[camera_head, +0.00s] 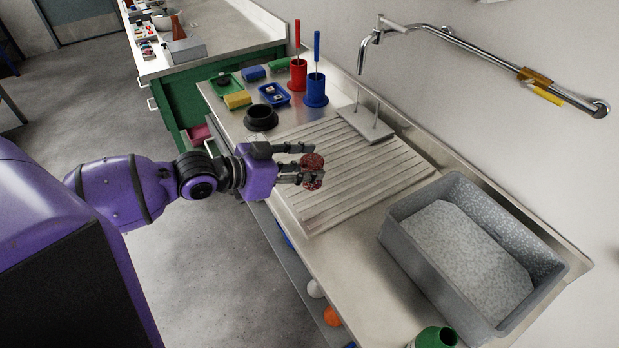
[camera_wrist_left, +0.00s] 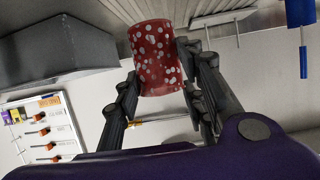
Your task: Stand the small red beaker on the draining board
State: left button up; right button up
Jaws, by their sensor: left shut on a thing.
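The small red beaker (camera_head: 312,161) has pale spots and sits between the fingers of my left gripper (camera_head: 303,172). The wrist view shows the red beaker (camera_wrist_left: 157,55) clasped from both sides by the gripper's dark fingers (camera_wrist_left: 160,80). The ribbed draining board (camera_head: 365,178) lies behind and below the beaker in the head view. The beaker overlaps the board's left part there, and the gap beneath it is hard to judge. The ribbed board (camera_wrist_left: 200,10) also shows at the top of the wrist view. My right gripper is not in view.
A small rack with upright pegs (camera_head: 366,124) stands at the board's back edge. A grey basin (camera_head: 408,240) is to the right. A black round holder (camera_head: 261,118), a blue tray (camera_head: 274,94), and red (camera_head: 298,76) and blue (camera_head: 316,91) pots stand left of the board. Most of the board is bare.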

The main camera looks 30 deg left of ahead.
pick_arm(q)
jog(key=w+f, duration=0.1)
jog(key=w+a+f, duration=0.1)
jog(key=f, duration=0.1)
jog(key=shift+f+b, duration=0.15)
jog(key=shift+b, duration=0.2)
jog(key=shift+w+a+f, duration=0.2)
jog(key=shift+w+f, duration=0.35)
jog(key=shift+f, duration=0.1)
notch_tip(320, 180, down, 3)
jog(key=shift+f+b, duration=0.1)
jog(key=shift+b, duration=0.4)
jog(key=o, duration=1.3)
jog(key=shift+c, duration=0.2)
